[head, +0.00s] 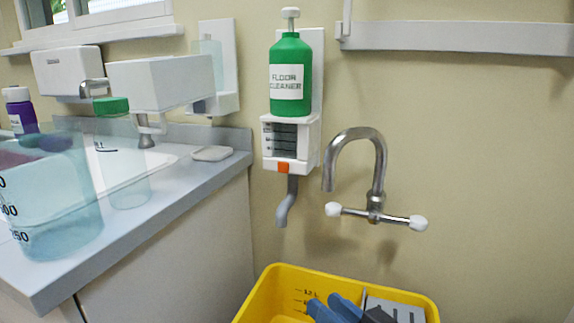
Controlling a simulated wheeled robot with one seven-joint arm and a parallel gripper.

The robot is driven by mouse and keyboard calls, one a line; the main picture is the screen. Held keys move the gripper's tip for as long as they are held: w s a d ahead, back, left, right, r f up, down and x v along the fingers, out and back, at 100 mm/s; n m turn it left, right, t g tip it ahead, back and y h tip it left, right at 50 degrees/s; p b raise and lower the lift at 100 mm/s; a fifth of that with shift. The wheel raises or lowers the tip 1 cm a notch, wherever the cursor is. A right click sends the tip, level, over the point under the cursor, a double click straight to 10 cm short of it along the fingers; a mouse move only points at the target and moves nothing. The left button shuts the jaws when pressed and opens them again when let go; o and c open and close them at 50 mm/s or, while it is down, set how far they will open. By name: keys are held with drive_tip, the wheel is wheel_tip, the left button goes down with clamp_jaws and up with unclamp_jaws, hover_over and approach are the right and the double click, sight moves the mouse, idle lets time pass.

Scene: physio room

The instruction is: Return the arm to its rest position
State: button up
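I cannot make out my gripper or arm in the head view. Some blue-grey and dark pieces (345,309) show at the bottom edge, in or over the yellow bucket. They are cut off by the frame, and I cannot tell what they are.
The yellow bucket (262,300) stands below a wall tap (375,190). A green floor cleaner bottle (290,65) sits in a white wall dispenser (284,140). At left, a counter (190,185) holds a clear measuring jug (50,200) and a green-capped bottle (122,160). A wall rail (450,37) runs upper right.

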drive_tip(key=s+d+f, duration=0.1)
drive_tip(key=s, duration=0.1)
drive_tip(key=s+d+f+m+h, duration=0.1)
drive_tip(key=f, duration=0.1)
drive_tip(key=s+d+f+h, duration=0.1)
drive_tip(key=s+f, duration=0.1)
drive_tip(key=shift+s+d+m+t, duration=0.15)
drive_tip(key=shift+s+m+t, duration=0.15)
drive_tip(key=shift+m+t, duration=0.1)
drive_tip(key=s+d+f+m+h, duration=0.1)
drive_tip(key=s+d+h, duration=0.35)
drive_tip(key=s, duration=0.85)
drive_tip(key=s+d+f+m+h, duration=0.1)
drive_tip(key=s+d+f+h, duration=0.15)
drive_tip(key=s+d, duration=0.7)
drive_tip(key=s+a+r, duration=0.3)
drive_tip(key=s+r, duration=0.2)
drive_tip(key=s, duration=0.5)
wheel_tip(320, 180, up, 20)
drive_tip(key=p, duration=1.9)
drive_tip(key=shift+s+f+n, duration=0.15)
drive_tip(key=shift+f+n, duration=0.1)
drive_tip(key=shift+n, duration=0.05)
